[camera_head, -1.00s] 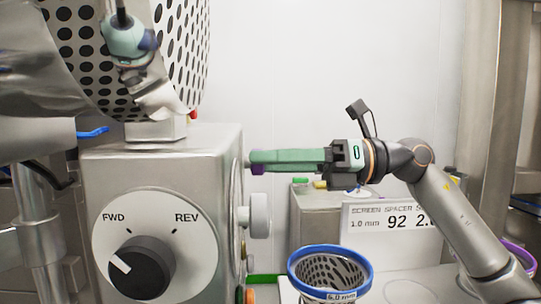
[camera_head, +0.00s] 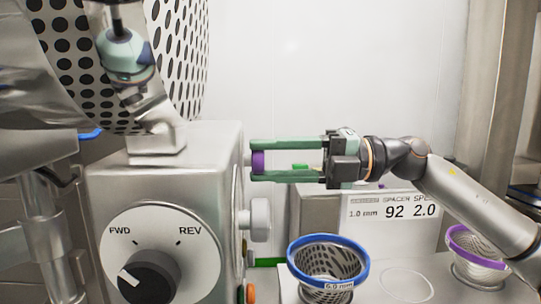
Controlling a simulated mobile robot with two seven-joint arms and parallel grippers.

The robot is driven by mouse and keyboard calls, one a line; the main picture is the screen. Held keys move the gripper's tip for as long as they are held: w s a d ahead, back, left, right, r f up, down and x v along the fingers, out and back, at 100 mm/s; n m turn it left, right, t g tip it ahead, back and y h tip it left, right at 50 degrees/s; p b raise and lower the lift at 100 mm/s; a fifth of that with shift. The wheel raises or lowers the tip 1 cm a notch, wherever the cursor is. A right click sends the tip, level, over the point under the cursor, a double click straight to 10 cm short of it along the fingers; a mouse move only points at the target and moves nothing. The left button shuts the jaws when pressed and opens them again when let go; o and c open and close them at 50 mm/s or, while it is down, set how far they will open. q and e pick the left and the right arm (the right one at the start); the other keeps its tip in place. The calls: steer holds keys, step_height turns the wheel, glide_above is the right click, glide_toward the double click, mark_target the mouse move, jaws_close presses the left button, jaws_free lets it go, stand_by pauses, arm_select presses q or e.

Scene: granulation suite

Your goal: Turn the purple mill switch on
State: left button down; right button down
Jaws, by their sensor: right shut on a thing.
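The purple mill switch (camera_head: 258,162) is a small purple knob on the right side of the steel machine housing (camera_head: 165,185). My right gripper (camera_head: 257,158) reaches in from the right, its two long green fingers level, one above and one below the purple knob. My left gripper is not in view.
A black FWD/REV dial (camera_head: 149,276) sits on the housing front, and a light grey knob (camera_head: 260,220) below the switch. A blue-rimmed screen basket (camera_head: 328,262) and a purple-rimmed one (camera_head: 477,256) stand on the bench, before a sign (camera_head: 390,210).

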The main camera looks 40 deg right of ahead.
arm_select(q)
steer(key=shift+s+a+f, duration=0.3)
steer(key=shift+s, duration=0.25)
arm_select(e)
steer(key=shift+m, duration=1.1)
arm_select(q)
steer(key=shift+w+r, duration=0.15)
arm_select(e)
steer(key=shift+c, duration=1.8)
jaws_free()
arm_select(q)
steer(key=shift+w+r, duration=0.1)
